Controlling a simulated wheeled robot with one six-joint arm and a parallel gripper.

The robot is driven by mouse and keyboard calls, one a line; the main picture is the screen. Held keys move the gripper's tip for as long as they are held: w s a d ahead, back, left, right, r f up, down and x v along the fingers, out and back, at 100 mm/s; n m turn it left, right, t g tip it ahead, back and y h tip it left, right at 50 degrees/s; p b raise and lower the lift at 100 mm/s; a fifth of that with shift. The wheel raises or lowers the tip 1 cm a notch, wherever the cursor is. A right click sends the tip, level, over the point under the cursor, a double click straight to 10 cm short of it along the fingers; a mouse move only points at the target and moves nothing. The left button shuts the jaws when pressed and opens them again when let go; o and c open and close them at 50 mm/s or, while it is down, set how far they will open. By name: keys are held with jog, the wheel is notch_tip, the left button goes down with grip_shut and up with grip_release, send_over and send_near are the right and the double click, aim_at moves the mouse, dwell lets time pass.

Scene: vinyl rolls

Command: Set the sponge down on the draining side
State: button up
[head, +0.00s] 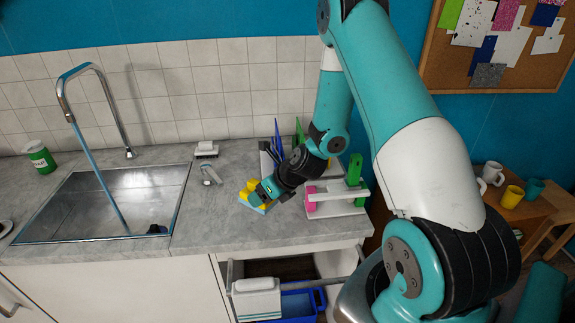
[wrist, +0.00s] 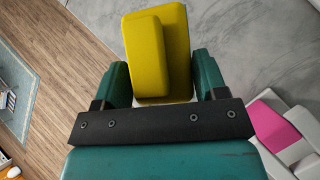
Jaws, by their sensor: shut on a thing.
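The yellow sponge (wrist: 178,45) is between the two teal fingers of my gripper (wrist: 162,78) in the wrist view. It looks like a wide slab with a narrower yellow block on it. In the head view my gripper (head: 261,193) holds the yellow sponge (head: 252,184) low by the grey worktop (head: 222,222), to the right of the sink (head: 115,195). A light blue edge shows below the sponge. I cannot tell whether the sponge touches the worktop. The fingers hide part of the sponge.
A white rack (head: 335,208) with pink and green things is close on the right. An open drawer (head: 285,283) is below the worktop's front edge.

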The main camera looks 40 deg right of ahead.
notch_tip(320, 180, up, 3)
jog(key=p, duration=0.1)
send_over(275, 214)
jog(key=shift+r, duration=0.1)
jog(key=shift+h, duration=0.3)
jog(key=shift+f+b, duration=2)
jog(key=shift+f, duration=1.45)
jog(key=shift+f, duration=0.15)
jog(key=shift+f, duration=0.4)
jog(key=shift+b, duration=0.3)
